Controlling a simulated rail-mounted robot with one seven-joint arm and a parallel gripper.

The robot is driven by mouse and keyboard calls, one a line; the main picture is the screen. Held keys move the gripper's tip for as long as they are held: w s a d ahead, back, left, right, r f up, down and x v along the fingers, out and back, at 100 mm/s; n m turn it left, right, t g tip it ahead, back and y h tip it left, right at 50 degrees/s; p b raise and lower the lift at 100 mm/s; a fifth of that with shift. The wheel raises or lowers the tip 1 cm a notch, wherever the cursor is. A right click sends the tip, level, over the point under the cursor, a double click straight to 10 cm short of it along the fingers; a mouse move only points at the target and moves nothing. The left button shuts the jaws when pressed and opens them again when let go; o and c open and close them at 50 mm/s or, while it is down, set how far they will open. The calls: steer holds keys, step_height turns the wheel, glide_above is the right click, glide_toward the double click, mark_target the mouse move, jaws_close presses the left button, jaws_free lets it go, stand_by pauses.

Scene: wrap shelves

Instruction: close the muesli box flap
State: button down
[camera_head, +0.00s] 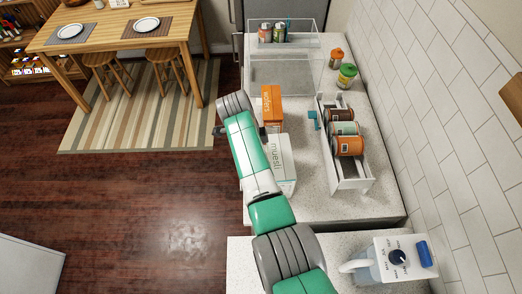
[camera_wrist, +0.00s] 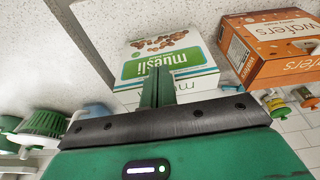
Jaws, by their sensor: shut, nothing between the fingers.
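The white muesli box (camera_head: 281,160) stands on the speckled counter, partly hidden behind my arm in the head view. In the wrist view the muesli box (camera_wrist: 160,46) shows a green label and a nut picture, upside down. A white panel with part of the name lies along its near edge; I cannot tell whether this is the flap or how far it is open. My gripper (camera_wrist: 157,72) is shut and empty, its fingers overlapping the box's near side in the wrist view. Contact is not clear. The fingertips are not clearly visible in the head view.
An orange wafers box (camera_head: 272,104) stands just behind the muesli box. Clear bins (camera_head: 288,75) and two jars stand farther back.

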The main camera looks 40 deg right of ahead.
steer(key=shift+a+f+b, duration=0.15)
steer(key=shift+f+b, duration=0.2)
steer(key=shift+f, duration=0.5)
step_height(320, 180, up, 5)
steer(key=p, duration=0.4)
steer(key=w+a+r+b, duration=0.2)
steer(key=w+a+b, duration=0.1)
steer(key=w+a, duration=0.3)
steer(key=shift+a+r, duration=0.3)
steer(key=shift+a, duration=0.4)
